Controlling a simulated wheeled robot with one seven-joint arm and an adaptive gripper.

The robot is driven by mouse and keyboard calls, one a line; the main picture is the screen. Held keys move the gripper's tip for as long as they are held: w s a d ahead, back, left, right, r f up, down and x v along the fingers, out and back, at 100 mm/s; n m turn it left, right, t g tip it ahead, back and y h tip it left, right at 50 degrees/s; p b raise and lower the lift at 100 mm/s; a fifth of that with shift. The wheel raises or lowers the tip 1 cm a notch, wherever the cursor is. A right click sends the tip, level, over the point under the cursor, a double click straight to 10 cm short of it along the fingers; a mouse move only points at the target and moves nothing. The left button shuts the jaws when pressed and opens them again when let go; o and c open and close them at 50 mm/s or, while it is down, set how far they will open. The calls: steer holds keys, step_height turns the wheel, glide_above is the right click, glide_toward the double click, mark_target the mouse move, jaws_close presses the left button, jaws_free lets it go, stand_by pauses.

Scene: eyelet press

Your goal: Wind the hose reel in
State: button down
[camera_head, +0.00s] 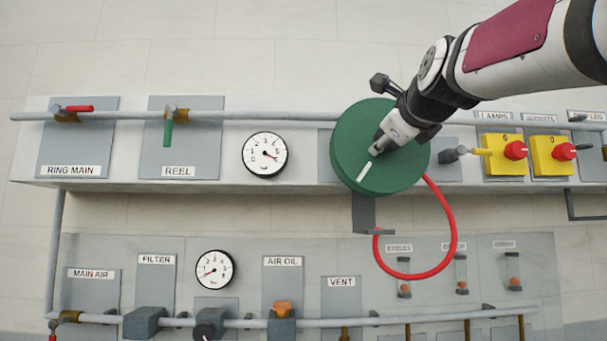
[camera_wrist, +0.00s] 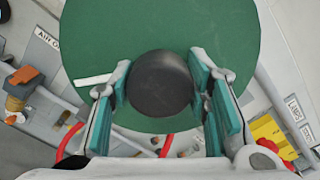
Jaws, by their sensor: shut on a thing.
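The hose reel (camera_head: 350,150) is a green disc with a white mark, mounted on the upper panel. A red hose (camera_head: 452,240) hangs from it in a loop below and to the right. My gripper (camera_head: 380,146) is over the reel's face. In the wrist view the green reel (camera_wrist: 220,28) fills the upper middle, and a round dark knob (camera_wrist: 160,84) stands out from it. My gripper (camera_wrist: 160,88) has one finger on each side of the knob and is shut on it. In the head view my gripper and arm hide the knob and part of the reel.
A REEL valve with a green lever (camera_head: 168,133) and a RING MAIN valve with a red lever (camera_head: 78,108) are at the left. A gauge (camera_head: 265,155) sits left of the reel. Yellow switch boxes (camera_head: 503,153) stand right. A lower panel carries pipes and valves.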

steer(key=m+p, duration=0.1)
steer(key=m, duration=0.5)
steer(key=shift+d+f+m, duration=0.1)
steer(key=shift+m, duration=0.2)
stand_by(0.4)
steer(key=c, duration=0.9)
jaws_free()
steer(key=shift+o, duration=0.2)
steer(key=shift+s, duration=0.3)
steer(key=s, duration=1.1)
steer(key=shift+s, duration=0.2)
